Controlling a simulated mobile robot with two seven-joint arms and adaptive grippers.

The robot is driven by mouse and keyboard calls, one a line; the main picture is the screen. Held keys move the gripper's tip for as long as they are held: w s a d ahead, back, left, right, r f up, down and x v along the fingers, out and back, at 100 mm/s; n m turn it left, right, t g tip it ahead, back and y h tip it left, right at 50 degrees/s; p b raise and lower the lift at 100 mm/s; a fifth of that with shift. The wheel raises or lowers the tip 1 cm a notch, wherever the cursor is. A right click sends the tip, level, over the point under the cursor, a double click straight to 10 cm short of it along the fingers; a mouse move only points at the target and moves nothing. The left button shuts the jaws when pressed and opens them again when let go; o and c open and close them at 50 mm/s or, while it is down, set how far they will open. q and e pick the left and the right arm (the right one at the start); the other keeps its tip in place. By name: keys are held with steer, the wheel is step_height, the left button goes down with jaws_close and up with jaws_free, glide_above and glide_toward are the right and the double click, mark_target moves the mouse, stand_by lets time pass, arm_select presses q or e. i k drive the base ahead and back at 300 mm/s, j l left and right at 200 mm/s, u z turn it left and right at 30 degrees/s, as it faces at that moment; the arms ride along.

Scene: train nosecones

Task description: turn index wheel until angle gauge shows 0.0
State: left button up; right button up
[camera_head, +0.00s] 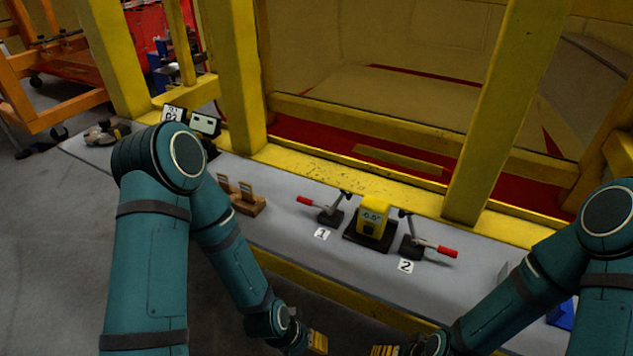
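The angle gauge (373,216) is a small yellow box with a lit display. It sits on a dark base on the grey bench, and its small digits look like 0.5°, though they are hard to read. I cannot clearly make out an index wheel. My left gripper (318,342) is low in the picture, in front of the bench and well short of the gauge, with yellow finger parts showing. My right gripper (386,350) is cut off by the bottom edge, with a bit of yellow showing. Neither gripper touches the gauge, and their openings cannot be made out.
Red-handled clamps marked 1 (328,210) and 2 (420,246) flank the gauge. A wooden block with upright pieces (241,196) and a small screen device (205,125) stand farther left. Yellow frame posts (508,110) rise behind the bench (290,232). The bench front is mostly clear.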

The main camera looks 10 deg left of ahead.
mark_target(100, 133)
steer(key=j+z, duration=0.25)
steer(key=j, duration=3.05)
